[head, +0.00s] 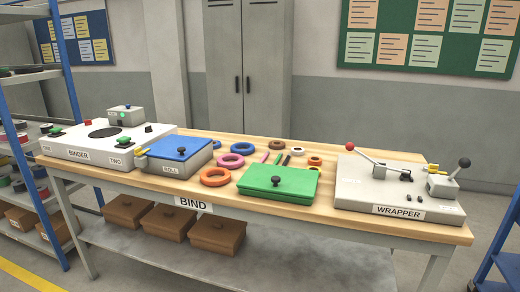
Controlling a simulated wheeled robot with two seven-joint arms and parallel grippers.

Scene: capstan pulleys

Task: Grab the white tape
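A small white ring (297,151), which looks like the white tape, lies flat on the wooden bench top. It is behind the green-lidded box (278,182), among other coloured rings and short sticks. Nothing is touching it from above. Neither of my grippers shows in the head view.
Orange (215,176), magenta (231,161) and blue (243,147) rings lie left of it. A small orange ring (315,161) is at its right. The blue-lidded box (178,149) and binder (93,144) stand left, the wrapper (390,189) with raised levers right.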

